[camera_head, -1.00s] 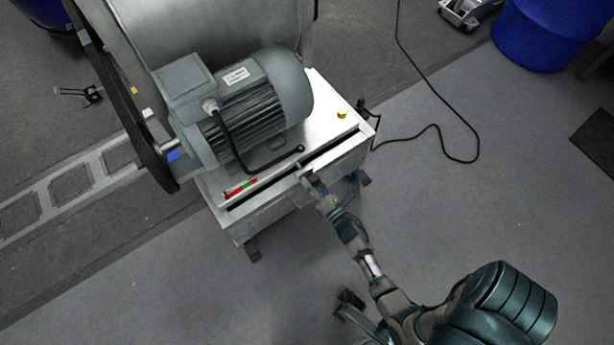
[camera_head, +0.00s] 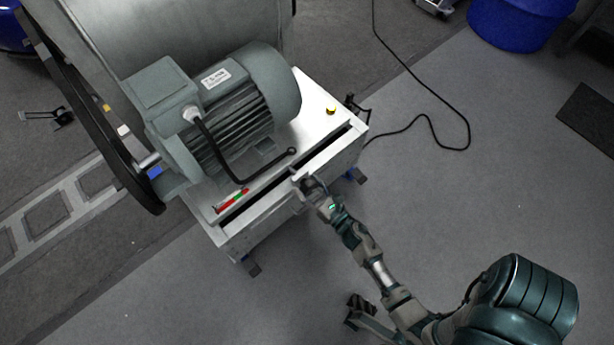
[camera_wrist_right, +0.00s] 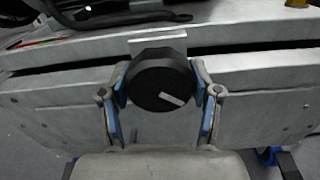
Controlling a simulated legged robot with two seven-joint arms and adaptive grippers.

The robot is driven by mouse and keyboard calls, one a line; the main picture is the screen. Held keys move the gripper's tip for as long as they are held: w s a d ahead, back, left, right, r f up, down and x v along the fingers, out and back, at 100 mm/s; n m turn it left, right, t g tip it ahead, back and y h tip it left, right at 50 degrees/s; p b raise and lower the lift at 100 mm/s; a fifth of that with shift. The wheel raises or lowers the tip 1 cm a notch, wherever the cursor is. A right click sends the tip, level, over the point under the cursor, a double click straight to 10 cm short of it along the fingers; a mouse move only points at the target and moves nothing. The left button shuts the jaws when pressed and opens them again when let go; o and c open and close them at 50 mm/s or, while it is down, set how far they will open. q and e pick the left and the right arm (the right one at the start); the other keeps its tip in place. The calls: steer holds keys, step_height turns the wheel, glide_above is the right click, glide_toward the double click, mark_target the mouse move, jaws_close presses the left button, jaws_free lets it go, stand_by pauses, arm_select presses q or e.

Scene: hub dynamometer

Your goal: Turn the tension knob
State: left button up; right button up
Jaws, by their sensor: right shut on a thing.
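The tension knob (camera_wrist_right: 158,84) is a round black dial with a white pointer line, on the front of the white machine cabinet (camera_head: 325,160). In the wrist view the pointer slants down to the right. My right gripper (camera_wrist_right: 160,92) has one blue-padded finger on each side of the knob, shut on it. In the head view my right gripper (camera_head: 305,186) is at the cabinet's front edge and covers the knob.
A grey motor (camera_head: 225,105) with a black cable sits on the cabinet. A red and green scale (camera_head: 231,201) lies by the long slot in the top. A yellow button (camera_head: 331,111) is at the right. A blue barrel (camera_head: 515,22) and a loose cable are on the floor.

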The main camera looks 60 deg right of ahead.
mark_target(309, 183)
steer(key=shift+s+a+f+n, duration=0.1)
steer(key=shift+s+f+n, duration=0.05)
steer(key=shift+f+n, duration=0.2)
steer(key=o, duration=1.1)
steer(key=shift+o, duration=0.2)
steer(key=shift+r, duration=0.1)
steer(key=shift+r, duration=0.15)
steer(key=shift+r, duration=0.2)
step_height(309, 183, up, 6)
steer(key=shift+r, duration=1.55)
